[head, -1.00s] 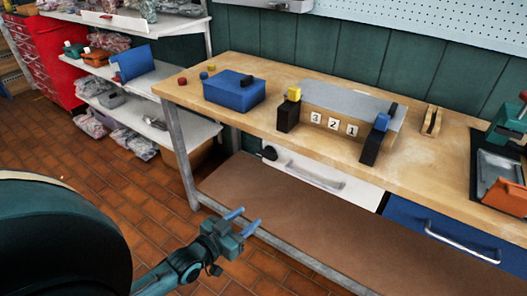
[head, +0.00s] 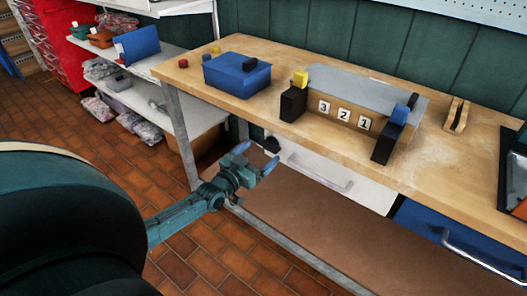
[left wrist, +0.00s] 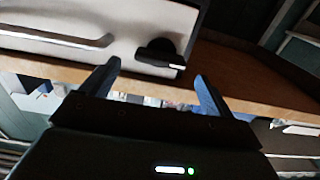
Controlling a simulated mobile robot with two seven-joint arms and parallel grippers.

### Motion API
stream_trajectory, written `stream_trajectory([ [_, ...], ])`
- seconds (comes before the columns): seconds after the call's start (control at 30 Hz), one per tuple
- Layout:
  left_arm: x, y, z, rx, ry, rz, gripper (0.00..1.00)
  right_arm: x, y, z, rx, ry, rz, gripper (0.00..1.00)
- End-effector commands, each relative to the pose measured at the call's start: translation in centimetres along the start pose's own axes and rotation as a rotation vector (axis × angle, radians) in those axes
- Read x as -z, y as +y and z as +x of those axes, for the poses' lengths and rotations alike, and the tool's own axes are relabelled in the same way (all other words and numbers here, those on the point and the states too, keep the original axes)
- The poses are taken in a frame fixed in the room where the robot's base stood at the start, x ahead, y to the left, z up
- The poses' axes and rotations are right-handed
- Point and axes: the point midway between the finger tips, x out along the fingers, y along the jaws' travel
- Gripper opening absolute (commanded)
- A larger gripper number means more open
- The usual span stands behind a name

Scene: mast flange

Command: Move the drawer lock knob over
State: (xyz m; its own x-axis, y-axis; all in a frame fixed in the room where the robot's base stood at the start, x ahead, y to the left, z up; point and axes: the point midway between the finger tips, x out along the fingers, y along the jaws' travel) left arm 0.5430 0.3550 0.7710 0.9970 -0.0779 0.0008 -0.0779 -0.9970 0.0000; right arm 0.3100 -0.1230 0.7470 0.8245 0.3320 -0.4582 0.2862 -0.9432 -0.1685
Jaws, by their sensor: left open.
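The lock knob (head: 271,145) is small and black, at the left end of the white drawer (head: 368,190) under the bench top. In the left wrist view the black knob (left wrist: 157,50) shows a long bar with a white mark at its right end. My left gripper (head: 255,155) is open and empty, just in front of the knob. In the left wrist view its two blue fingers (left wrist: 158,74) stand apart, with the knob between and beyond their tips, and I see no contact. My right gripper is not in view.
The drawer has a metal handle (head: 320,172) right of the knob, and a blue drawer (head: 440,232) stands further right. The wooden bench top (head: 450,165) overhangs both. A brown lower shelf (head: 250,205) and a metal leg (head: 182,135) are near my left arm.

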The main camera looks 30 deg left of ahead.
Motion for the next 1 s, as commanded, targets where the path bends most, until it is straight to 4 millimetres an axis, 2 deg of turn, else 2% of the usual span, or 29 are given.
stream_trajectory([
  [0.03,0.0,0.0,0.8,0.001,0.002,0.0,0.87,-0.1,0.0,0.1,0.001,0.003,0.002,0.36],
  [0.2,0.0,0.0,2.4,0.0,0.0,0.0,0.87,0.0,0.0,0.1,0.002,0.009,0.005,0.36],
  [0.57,0.0,0.0,2.8,0.0,-0.001,0.0,0.87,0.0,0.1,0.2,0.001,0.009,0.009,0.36],
  [1.0,0.0,0.0,2.7,0.0,-0.001,0.0,0.52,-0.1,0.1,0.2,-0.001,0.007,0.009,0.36],
])
